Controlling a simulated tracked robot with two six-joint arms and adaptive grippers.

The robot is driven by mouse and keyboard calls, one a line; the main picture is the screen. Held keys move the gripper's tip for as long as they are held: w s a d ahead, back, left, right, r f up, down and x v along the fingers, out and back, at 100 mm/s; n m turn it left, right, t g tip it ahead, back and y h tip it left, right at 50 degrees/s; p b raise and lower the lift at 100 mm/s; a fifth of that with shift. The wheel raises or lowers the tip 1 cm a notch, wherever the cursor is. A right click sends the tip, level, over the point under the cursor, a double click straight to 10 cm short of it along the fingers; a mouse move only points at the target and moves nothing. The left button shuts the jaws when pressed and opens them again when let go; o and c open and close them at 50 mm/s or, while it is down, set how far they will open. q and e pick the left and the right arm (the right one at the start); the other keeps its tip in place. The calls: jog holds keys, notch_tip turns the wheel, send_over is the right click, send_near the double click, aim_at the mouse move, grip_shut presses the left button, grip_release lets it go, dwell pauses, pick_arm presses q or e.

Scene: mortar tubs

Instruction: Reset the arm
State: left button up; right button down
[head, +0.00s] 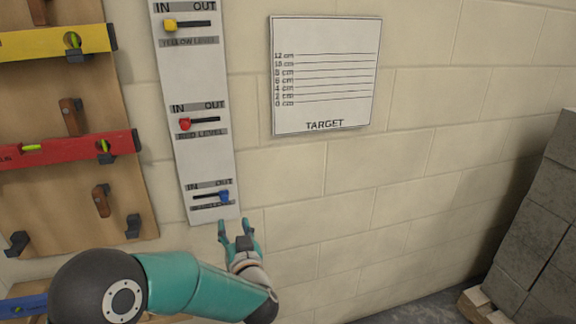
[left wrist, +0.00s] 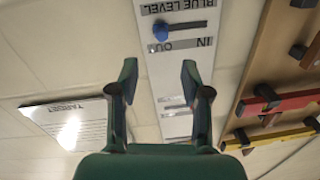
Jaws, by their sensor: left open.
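My left gripper (head: 239,228) is open and empty, just below the lower end of the white slider board (head: 205,145). Its two spread fingers also show in the left wrist view (left wrist: 157,78). The left arm comes in from the lower left. On the board, the blue knob (head: 224,196) is at the OUT end, a little above the fingers and apart from them; it also shows upside down in the left wrist view (left wrist: 160,31). The red knob (head: 185,124) and yellow knob (head: 170,25) are at the IN ends. My right gripper is not in view.
A wooden rack (head: 60,180) at left holds a yellow level (head: 45,43) and a red level (head: 60,150). Part of a blue level (head: 25,307) shows lower left. A TARGET sheet (head: 325,75) hangs on the block wall. Grey blocks (head: 540,215) are stacked at right.

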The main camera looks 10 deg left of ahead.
pick_arm(q)
jog(key=s+a+f+m+g+p, duration=0.1)
jog(key=s+a+f+g+p, duration=0.15)
jog(key=a+f+p, duration=0.3)
jog(key=s+d+f+m+g+h+p, duration=0.2)
jog(key=s+f+g+h+p, duration=0.25)
jog(key=f, duration=0.55)
jog(key=s+d+f+g+h, duration=0.2)
jog(key=s+d+f, duration=0.1)
jog(key=s, duration=0.5)
jog(key=s+d+f+g+h, duration=0.3)
jog(key=s+d, duration=0.2)
jog(key=s, duration=0.4)
jog(key=s+d+f+n+g+h, duration=0.1)
jog(key=s+d+f+g+h, duration=0.2)
jog(key=s, duration=0.6)
jog(key=shift+s+d+f, duration=0.25)
jog(key=shift+d+f, duration=0.15)
jog(key=shift+d, duration=0.6)
jog(key=shift+c, duration=0.6)
